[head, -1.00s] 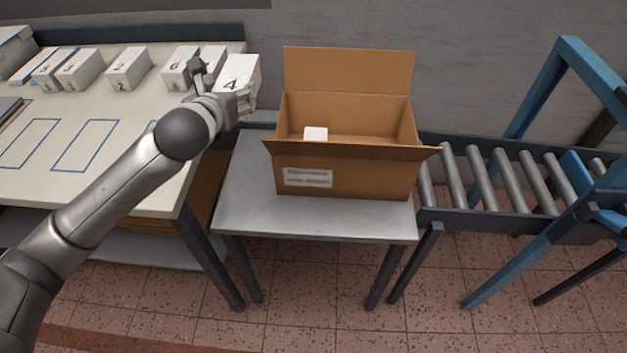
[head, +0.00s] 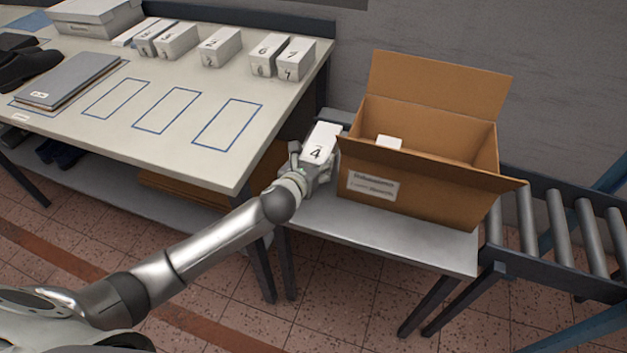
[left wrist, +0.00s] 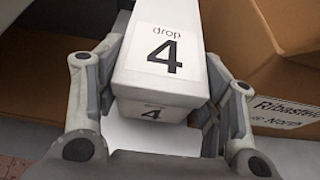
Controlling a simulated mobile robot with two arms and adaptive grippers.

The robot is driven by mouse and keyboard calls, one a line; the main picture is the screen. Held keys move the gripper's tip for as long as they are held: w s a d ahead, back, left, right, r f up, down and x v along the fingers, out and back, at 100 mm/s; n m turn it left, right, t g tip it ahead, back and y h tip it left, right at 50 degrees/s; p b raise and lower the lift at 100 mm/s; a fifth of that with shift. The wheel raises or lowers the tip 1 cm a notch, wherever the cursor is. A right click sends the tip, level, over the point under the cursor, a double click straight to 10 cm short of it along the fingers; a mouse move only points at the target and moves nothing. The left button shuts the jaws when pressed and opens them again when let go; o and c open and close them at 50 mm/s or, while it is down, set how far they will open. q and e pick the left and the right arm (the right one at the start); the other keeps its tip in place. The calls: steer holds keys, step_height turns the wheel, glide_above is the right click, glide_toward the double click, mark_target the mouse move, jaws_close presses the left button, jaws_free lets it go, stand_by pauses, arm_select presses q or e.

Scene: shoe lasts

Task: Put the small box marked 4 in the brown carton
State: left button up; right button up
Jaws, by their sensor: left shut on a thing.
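The small white box marked 4 (head: 321,146) is held by my left gripper (head: 312,168), just left of the brown carton. In the left wrist view the box (left wrist: 163,60) sits between both fingers of the gripper (left wrist: 158,110), its labels reading "drop 4". The brown carton (head: 400,190) stands open on a small grey table, back flap up and front flap folded outward. A white box (head: 389,143) shows inside it. The carton's side and label also show at the right of the left wrist view (left wrist: 285,75). My right gripper is not in view.
The carton stands on the grey table (head: 440,245); a roller conveyor (head: 555,225) lies to its right. The white worktable (head: 215,165) at left holds several small numbered boxes (head: 219,47), a grey folder (head: 68,80), dark shoes (head: 25,65) and a lidded box (head: 95,17).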

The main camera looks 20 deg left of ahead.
arm_select(q)
step_height(320, 180, down, 6)
steer(key=shift+f+b, duration=0.1)
steer(key=shift+b, duration=0.55)
steer(key=o, duration=0.7)
steer(key=shift+f, duration=0.1)
steer(key=shift+c, duration=0.2)
steer(key=o, duration=0.5)
steer(key=shift+c, duration=0.2)
